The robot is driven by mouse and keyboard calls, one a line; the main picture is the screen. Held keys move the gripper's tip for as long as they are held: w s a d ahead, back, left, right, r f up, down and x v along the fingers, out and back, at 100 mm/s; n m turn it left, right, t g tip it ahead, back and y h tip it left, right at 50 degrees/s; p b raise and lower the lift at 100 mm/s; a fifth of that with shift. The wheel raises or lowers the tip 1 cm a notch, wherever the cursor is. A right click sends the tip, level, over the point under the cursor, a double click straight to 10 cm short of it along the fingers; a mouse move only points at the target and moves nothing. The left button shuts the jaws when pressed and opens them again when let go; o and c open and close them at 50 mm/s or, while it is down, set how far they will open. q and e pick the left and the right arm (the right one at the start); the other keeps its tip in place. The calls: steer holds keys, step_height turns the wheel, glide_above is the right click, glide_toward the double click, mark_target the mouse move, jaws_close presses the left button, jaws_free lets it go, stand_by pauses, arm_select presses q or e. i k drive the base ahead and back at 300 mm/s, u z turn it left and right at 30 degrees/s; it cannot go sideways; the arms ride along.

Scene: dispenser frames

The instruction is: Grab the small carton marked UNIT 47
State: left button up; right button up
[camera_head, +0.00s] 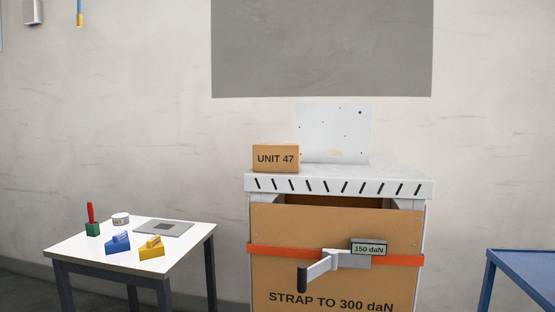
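The small carton marked UNIT 47 (276,158) is a brown box. It stands upright on the front left part of the white top (400,173) of a stand, in the middle of the head view. Its label faces me. Neither of my grippers shows in the head view, and nothing touches the carton from the front.
Below the white top is a large brown crate (290,232) with an orange strap (280,251), a black-handled tensioner (322,266) and a 150 daN display (369,248). A white table (85,252) with small items stands left, a blue table (525,268) right.

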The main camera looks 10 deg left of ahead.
mark_target(267, 157)
steer(key=k, duration=0.55)
steer(key=u, duration=0.75)
steer(key=i, duration=1.6)
steer(key=z, duration=0.75)
